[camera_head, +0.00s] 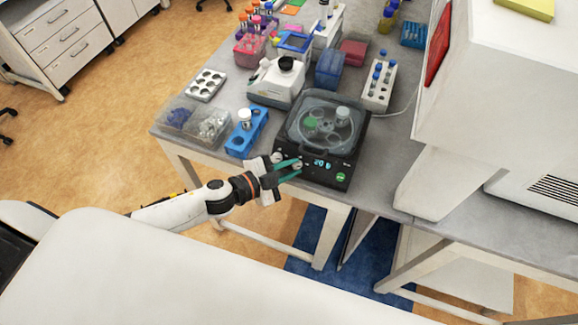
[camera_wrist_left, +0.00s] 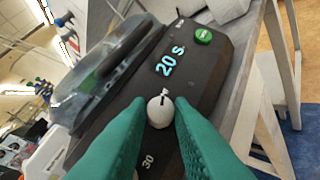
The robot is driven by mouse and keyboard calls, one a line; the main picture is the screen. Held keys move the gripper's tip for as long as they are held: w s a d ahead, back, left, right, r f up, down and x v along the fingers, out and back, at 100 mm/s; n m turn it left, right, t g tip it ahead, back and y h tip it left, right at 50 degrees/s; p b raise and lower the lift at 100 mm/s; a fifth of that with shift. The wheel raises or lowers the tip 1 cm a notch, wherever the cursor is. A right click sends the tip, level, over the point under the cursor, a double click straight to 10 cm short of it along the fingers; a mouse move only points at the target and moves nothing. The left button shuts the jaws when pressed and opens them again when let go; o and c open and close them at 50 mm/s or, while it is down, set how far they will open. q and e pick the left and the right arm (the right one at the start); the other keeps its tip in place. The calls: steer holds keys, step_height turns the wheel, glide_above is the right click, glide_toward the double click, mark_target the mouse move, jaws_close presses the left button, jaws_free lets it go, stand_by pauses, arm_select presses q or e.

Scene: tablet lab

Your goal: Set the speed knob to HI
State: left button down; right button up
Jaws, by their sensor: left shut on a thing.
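The black device (camera_head: 318,172) has a clear round lid, a lit display reading "20 s" (camera_wrist_left: 169,61) and a green button (camera_head: 341,177). My left gripper (camera_head: 297,166) is at its front panel, with teal fingers closed on either side of a small white knob (camera_wrist_left: 160,110). A short dark pointer mark shows on the knob's edge toward the display. A "30" label (camera_wrist_left: 148,161) is printed beside it; I see no HI label, and the fingers hide part of the panel. Another pale knob (camera_head: 277,157) shows left of the fingers in the head view. My right gripper is out of view.
A blue rack (camera_head: 246,133) with a white-capped tube stands left of the device. A white instrument (camera_head: 277,82) and a tube rack (camera_head: 379,86) stand behind it. A large white cabinet (camera_head: 490,95) bounds the right side. The table's front edge is close below the gripper.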

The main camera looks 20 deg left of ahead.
arm_select(q)
steer(key=c, duration=1.3)
jaws_free()
steer(key=shift+s+a, duration=0.35)
steer(key=shift+s, duration=0.15)
steer(key=b+v, duration=0.3)
steer(key=v, duration=0.8)
steer(key=shift+w, duration=0.1)
